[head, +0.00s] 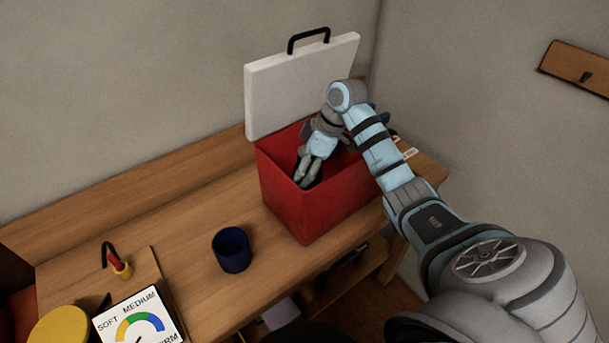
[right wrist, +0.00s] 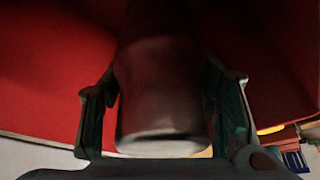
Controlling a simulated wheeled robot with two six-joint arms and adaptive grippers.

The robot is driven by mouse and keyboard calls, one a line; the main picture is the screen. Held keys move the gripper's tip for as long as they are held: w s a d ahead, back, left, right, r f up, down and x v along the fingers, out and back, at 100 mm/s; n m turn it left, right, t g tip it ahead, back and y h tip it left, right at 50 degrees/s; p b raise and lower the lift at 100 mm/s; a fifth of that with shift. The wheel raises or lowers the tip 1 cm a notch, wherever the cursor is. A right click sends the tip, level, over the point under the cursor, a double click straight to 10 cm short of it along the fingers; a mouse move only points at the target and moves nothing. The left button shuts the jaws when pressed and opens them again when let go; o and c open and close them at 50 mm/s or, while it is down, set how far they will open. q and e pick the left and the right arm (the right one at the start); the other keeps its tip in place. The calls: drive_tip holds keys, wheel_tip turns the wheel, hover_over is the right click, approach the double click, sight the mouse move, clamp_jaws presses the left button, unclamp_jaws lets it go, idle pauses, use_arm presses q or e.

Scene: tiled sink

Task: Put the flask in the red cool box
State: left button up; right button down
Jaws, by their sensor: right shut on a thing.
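The red cool box (head: 312,214) stands on the wooden bench with its white lid (head: 301,84) raised at the back. My right gripper (head: 306,180) reaches down into the open top of the box. In the right wrist view my right gripper (right wrist: 163,110) is shut on a dark grey, rounded object, which looks like the flask (right wrist: 163,100). Red box walls (right wrist: 45,65) surround it there. The flask's far end is in shadow, and the head view does not show the flask clearly. My left gripper is not in view.
A dark blue cup (head: 231,250) stands on the bench left of the box. A dial card (head: 138,322), a yellow round thing (head: 58,326) and a small red-and-yellow item (head: 119,264) lie at the lower left. A hook board (head: 577,68) hangs on the right wall.

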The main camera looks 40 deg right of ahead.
drive_tip(key=shift+r, duration=0.15)
drive_tip(key=shift+f, duration=0.45)
drive_tip(key=c, duration=0.6)
unclamp_jaws()
